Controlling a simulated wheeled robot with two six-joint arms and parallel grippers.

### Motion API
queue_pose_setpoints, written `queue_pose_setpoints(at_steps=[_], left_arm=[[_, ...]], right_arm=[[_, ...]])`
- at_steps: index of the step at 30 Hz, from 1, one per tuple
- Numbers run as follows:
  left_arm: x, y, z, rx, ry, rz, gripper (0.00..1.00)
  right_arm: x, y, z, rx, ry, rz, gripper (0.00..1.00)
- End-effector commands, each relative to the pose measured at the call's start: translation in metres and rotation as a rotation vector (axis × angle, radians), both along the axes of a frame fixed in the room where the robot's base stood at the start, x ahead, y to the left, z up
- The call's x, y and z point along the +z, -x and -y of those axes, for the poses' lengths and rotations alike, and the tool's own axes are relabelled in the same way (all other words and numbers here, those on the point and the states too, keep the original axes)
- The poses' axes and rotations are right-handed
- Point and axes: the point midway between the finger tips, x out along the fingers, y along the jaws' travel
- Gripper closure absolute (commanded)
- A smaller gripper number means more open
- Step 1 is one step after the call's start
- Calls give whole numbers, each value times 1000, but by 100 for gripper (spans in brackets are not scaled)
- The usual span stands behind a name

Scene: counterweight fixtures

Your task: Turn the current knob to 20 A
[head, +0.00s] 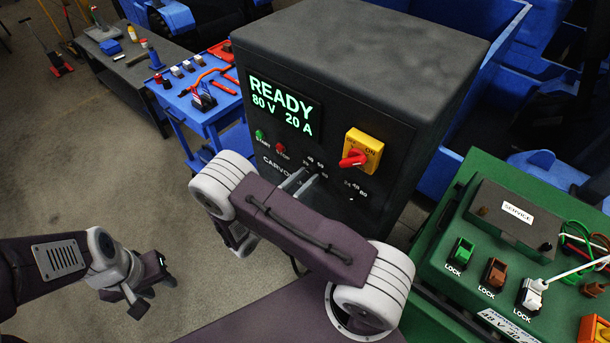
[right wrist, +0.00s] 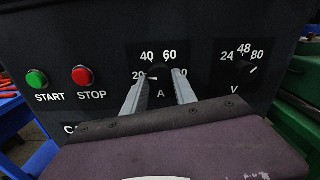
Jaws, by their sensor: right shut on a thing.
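The dark charger cabinet (head: 350,60) has a green display (head: 283,105) reading READY, 80 V, 20 A. In the right wrist view the current knob (right wrist: 160,72), marked A, is a dark knob between my right fingers. A white pointer mark shows on its left, beside the 20. My right gripper (right wrist: 158,90) is shut on this knob; in the head view the right gripper (head: 301,180) reaches the panel and my arm hides part of the dials. The voltage knob (right wrist: 246,74), marked V, points toward 80. My left gripper (head: 146,288) hangs over the floor, away from the cabinet; its opening is unclear.
Green START (right wrist: 37,79) and red STOP (right wrist: 82,75) buttons are on the left. A green service bench (head: 480,185) stands at right, a blue cart (head: 195,105) at left.

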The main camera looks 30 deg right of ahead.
Motion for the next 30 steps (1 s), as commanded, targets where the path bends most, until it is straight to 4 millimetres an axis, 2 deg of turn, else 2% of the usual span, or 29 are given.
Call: queue_pose_setpoints(at_steps=[9,24,25,27,30], left_arm=[[5,0,0,0,0,0,64],[5,0,0,0,0,0,64],[5,0,0,0,0,0,64],[5,0,0,0,0,0,64],[6,0,0,0,0,0,64]], right_arm=[[-2,1,0,-1,32,-91,100],[-3,1,0,-1,37,-106,100],[-3,1,0,-1,37,-106,61],[-2,1,0,-1,38,-105,45],[-2,1,0,-1,39,-104,45]])
